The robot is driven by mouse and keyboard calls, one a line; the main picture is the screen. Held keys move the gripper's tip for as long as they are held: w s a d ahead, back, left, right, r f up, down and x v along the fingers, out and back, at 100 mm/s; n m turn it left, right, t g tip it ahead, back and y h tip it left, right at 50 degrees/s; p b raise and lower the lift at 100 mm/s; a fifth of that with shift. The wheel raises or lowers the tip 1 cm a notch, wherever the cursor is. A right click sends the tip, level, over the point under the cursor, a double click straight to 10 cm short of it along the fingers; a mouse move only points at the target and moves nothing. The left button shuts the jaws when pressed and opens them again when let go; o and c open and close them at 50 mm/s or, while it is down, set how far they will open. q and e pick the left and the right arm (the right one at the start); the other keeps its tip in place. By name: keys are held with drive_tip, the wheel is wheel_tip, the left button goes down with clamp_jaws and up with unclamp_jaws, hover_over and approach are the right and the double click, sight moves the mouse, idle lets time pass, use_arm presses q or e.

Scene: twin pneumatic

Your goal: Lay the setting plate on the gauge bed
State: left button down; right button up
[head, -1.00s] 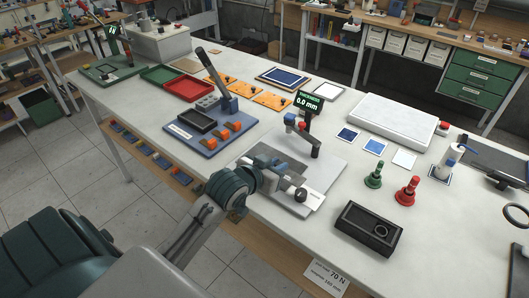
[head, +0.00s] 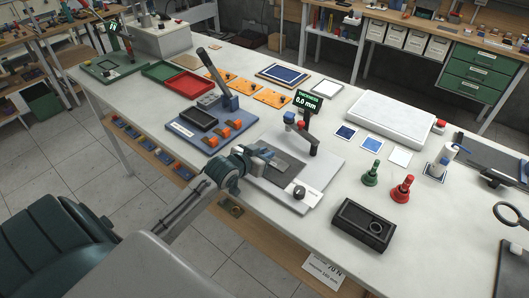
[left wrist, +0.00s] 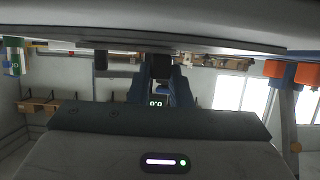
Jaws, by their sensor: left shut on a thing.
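My left gripper (head: 266,154) comes in from the left, over the near left side of the gauge bed (head: 328,168). It is shut on a small dark thing (left wrist: 159,66), seen between the fingers in the left wrist view; I take it for the setting plate, but its outline is mostly hidden. The bed is a pale base with a dark grey flat area (head: 287,170) by the fingertips. I cannot tell whether the held thing touches it. The gauge arm (head: 308,139) and its display (head: 308,101), reading 0.0 mm, stand behind. My right gripper is not in view.
A blue fixture (head: 180,130) with a raised lever stands left of the bed. A black box (head: 350,236) with a ring is at the front right. Green (head: 371,172) and red (head: 402,188) handled pieces stand right of the bed.

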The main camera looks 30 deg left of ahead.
use_arm(q)
drive_tip(key=c, duration=1.8)
unclamp_jaws()
drive_tip(key=shift+f, duration=0.15)
drive_tip(key=o, duration=0.5)
drive_tip(key=v, duration=1.2)
drive_tip(key=shift+r+b, duration=0.25)
drive_tip(key=shift+b, duration=0.05)
